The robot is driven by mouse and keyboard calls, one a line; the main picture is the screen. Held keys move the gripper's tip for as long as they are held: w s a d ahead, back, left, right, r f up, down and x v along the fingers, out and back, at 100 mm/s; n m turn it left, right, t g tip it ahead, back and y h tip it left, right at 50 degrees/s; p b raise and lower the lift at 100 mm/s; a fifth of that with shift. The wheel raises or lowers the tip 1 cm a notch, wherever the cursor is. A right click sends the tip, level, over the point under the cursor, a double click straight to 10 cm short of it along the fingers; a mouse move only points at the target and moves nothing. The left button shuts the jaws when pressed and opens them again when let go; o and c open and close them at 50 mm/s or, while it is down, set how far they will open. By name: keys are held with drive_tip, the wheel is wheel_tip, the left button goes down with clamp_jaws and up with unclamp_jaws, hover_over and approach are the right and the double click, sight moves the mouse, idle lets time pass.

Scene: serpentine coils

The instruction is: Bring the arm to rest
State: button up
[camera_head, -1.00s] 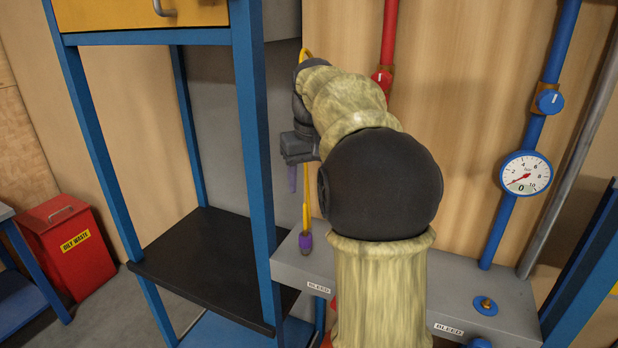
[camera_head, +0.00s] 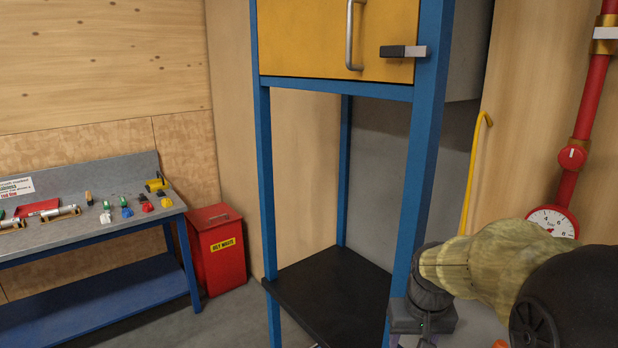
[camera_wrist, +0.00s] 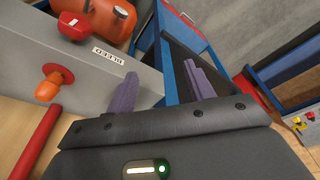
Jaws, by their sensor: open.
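My gripper (camera_wrist: 160,78) shows in the wrist view with its two purple fingers spread apart and nothing between them. In the head view my arm reaches in from the lower right, with the gripper body low beside the blue frame post. The fingers are mostly cut off by the bottom edge there. In the wrist view the fingers stand in front of a grey box (camera_wrist: 60,75) with a BLEED label and the blue frame (camera_wrist: 188,42). I cannot tell whether they touch either.
A blue frame (camera_head: 264,170) holds a yellow cabinet (camera_head: 310,40) above a black shelf (camera_head: 325,290). A yellow hooked rod (camera_head: 471,175) and a red pipe (camera_head: 592,95) with a gauge are near my arm. A red waste bin (camera_head: 215,250) and workbench (camera_head: 100,235) stand left.

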drive_tip(key=s+a+f, duration=0.4)
drive_tip(key=s+f, duration=0.3)
drive_tip(key=s, duration=0.2)
drive_tip(key=shift+s+a+f+n, duration=0.25)
drive_tip(key=shift+s+f+n, duration=0.05)
drive_tip(key=shift+f, duration=0.1)
